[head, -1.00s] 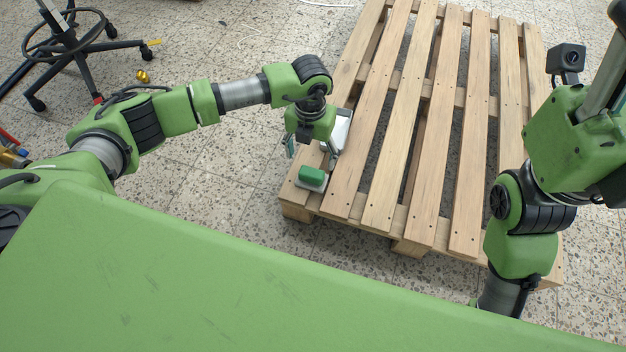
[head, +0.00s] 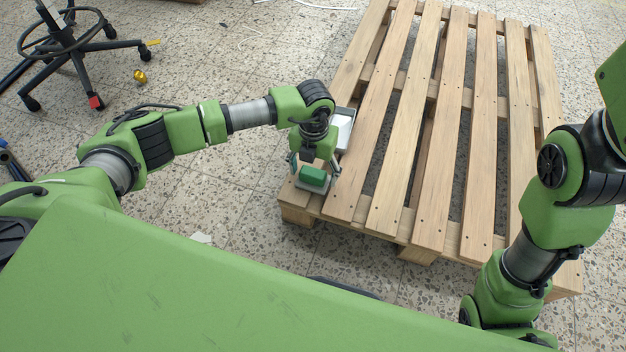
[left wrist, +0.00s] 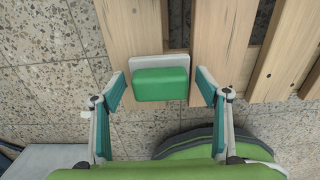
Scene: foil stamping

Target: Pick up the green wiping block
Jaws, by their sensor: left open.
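The green wiping block (head: 313,176) sits on a pale grey plate or tray (left wrist: 188,59) at the front left corner of the wooden pallet. It also shows in the left wrist view (left wrist: 160,84), ahead of the fingers and centred between them. My left gripper (head: 315,168) is open right at the block, with one finger to each side. In the left wrist view (left wrist: 161,92) both fingers are apart from the block, with a gap on each side. My right arm shows at the right of the head view, but its gripper is out of the picture.
The slatted pallet (head: 388,170) lies on a speckled tile floor. A grey tray with a white thing in it (head: 342,132) stands just behind my left gripper. A chair base (head: 72,58) and a small brass piece (head: 140,77) are at the far left.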

